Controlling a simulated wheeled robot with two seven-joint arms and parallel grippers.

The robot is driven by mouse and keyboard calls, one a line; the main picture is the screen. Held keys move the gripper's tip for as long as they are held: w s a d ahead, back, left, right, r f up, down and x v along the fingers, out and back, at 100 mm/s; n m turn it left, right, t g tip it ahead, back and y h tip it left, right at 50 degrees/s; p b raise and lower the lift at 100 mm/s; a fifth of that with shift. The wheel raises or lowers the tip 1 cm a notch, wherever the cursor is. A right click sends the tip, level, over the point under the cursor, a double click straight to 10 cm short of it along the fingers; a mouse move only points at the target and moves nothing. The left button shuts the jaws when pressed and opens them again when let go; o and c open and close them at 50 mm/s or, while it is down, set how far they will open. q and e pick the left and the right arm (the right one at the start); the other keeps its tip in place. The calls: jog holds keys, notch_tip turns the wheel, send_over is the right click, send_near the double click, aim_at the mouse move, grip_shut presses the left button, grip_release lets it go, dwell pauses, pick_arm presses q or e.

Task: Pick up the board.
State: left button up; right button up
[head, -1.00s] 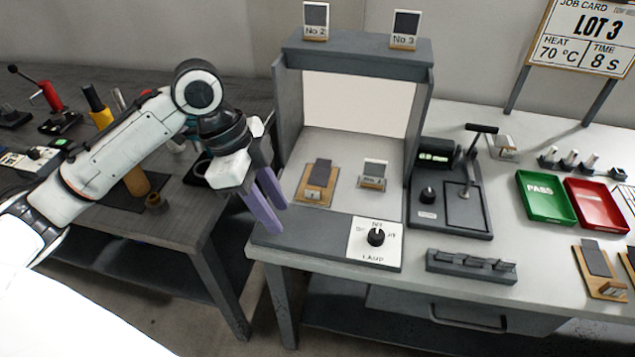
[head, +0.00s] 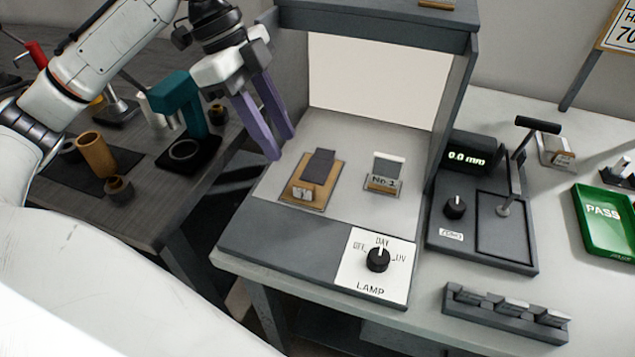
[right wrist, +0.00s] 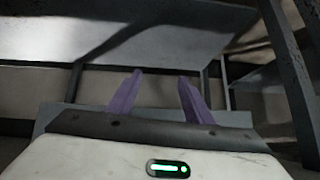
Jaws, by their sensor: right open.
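A tan board (head: 325,197) with a dark grey strip on it and a small label block at its front lies on the floor of the grey lamp booth, left of centre. My left gripper (head: 280,148) hangs at the booth's left side, above and left of the board. Its two purple fingers are apart with nothing between them, and they do not touch the board. My right gripper (right wrist: 160,74) shows only in the right wrist view, open and empty, facing grey surfaces and frame bars. The board is not seen there.
A small No 1 stand (head: 384,180) is right of the board. The lamp knob (head: 378,260) is in front, and the booth's side wall (head: 455,110) and roof (head: 375,25) enclose the space. A gauge (head: 468,160) stands to the right. A teal press (head: 180,100) is on the left table.

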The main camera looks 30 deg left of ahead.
aim_at(302, 184)
pick_arm(q)
jog(key=b+x, duration=0.1)
jog(key=x, duration=0.8)
jog(key=shift+s+d+f, duration=0.1)
jog(key=shift+d+f, duration=0.05)
jog(key=shift+f, duration=0.25)
jog(key=shift+r, duration=0.1)
grip_shut()
